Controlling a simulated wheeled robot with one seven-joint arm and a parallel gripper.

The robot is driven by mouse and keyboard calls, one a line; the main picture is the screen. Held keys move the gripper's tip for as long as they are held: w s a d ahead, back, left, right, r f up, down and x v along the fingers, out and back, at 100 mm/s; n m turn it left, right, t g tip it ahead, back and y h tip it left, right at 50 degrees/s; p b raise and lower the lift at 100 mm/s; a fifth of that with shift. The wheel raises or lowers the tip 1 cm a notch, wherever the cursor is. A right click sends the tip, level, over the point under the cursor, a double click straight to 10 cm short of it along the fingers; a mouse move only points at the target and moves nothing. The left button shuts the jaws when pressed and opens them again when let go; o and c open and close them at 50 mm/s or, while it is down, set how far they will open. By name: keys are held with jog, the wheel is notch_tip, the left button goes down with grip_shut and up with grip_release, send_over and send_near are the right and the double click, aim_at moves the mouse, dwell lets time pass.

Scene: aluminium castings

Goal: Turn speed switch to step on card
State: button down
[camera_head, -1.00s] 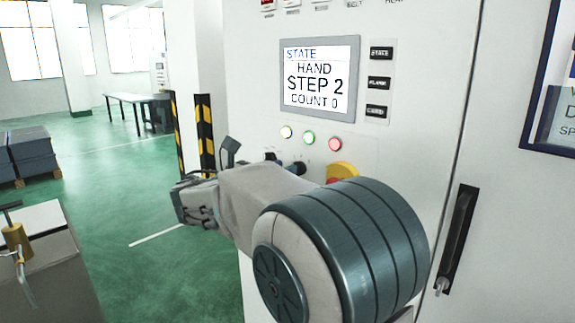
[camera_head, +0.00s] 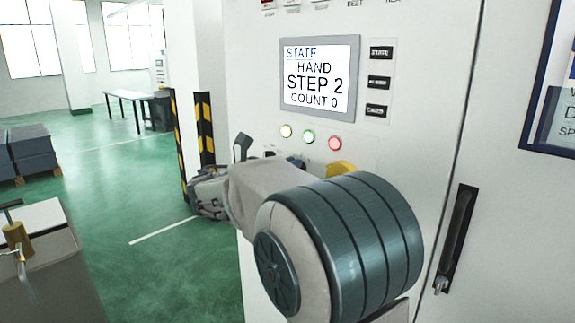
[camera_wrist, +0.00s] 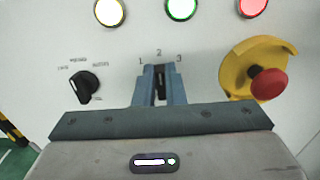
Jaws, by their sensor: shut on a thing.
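The speed switch (camera_wrist: 161,84) is a dark knob below the marks 1, 2 and 3 on the white cabinet front. It stands upright, pointing at about 2. My gripper (camera_wrist: 160,80) has its two blue-grey fingers on either side of the knob, shut on it. In the head view my arm hides the knob and the fingertips. The display (camera_head: 318,78) reads STATE, HAND, STEP 2, COUNT 0. The card (camera_head: 557,115) at the right edge is cut off, and its step cannot be read.
A black selector switch (camera_wrist: 84,87) is left of my gripper, and a red emergency button (camera_wrist: 269,84) on a yellow base is close on its right. Yellow, green and red lamps (camera_wrist: 181,8) sit above. Striped posts (camera_head: 204,130) stand left of the cabinet.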

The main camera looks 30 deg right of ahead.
jog(key=n+p, duration=0.1)
jog(key=p, duration=0.2)
jog(key=shift+w+r+n+p, duration=0.15)
jog(key=shift+r+n+p, duration=0.1)
jog(key=shift+n+p, duration=0.15)
jog(key=n+p, duration=0.2)
jog(key=p, duration=0.2)
jog(key=shift+w+a+n, duration=0.1)
jog(key=shift+w+n, duration=0.05)
jog(key=shift+n, duration=0.15)
jog(key=n+p, duration=0.1)
jog(key=p, duration=0.1)
jog(key=n+p, duration=0.2)
jog(key=f+n+p, duration=0.1)
jog(key=p, duration=0.2)
jog(key=shift+w, duration=0.25)
jog(key=shift+f+n, duration=0.1)
jog(key=shift+n, duration=0.2)
jog(key=c, duration=1.5)
grip_release()
